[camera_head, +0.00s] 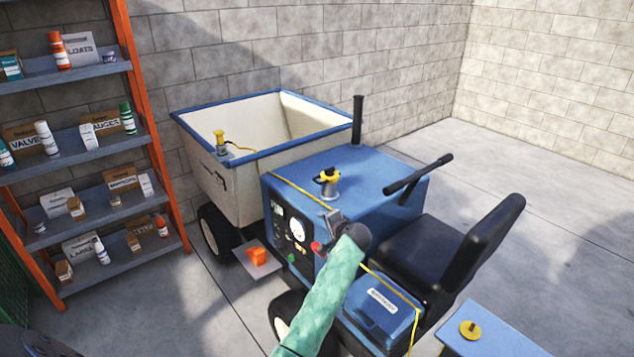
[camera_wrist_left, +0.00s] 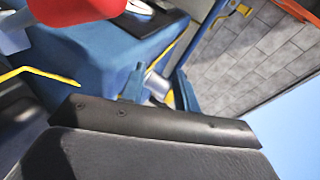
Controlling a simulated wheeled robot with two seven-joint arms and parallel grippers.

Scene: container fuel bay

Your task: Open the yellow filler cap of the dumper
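The dumper (camera_head: 365,190) has a blue body. Its yellow filler cap (camera_head: 328,174) sits on a short metal neck on top of the hood; the cap looks seated on the neck. My left gripper (camera_head: 333,216) is in front of and below the cap, near the hood's edge, apart from it. In the left wrist view its two blue fingers (camera_wrist_left: 160,87) stand apart with nothing held. Beyond them the silver neck (camera_wrist_left: 155,84) and a bit of yellow show, partly hidden by the gripper. My right gripper is not in view.
A yellow cord (camera_head: 290,183) runs across the hood. A black lever (camera_head: 418,174) and seat (camera_head: 440,245) stand right, a black exhaust pipe (camera_head: 357,120) behind. A yellow disc (camera_head: 470,330) lies on a blue surface front right. Shelves (camera_head: 90,140) stand left.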

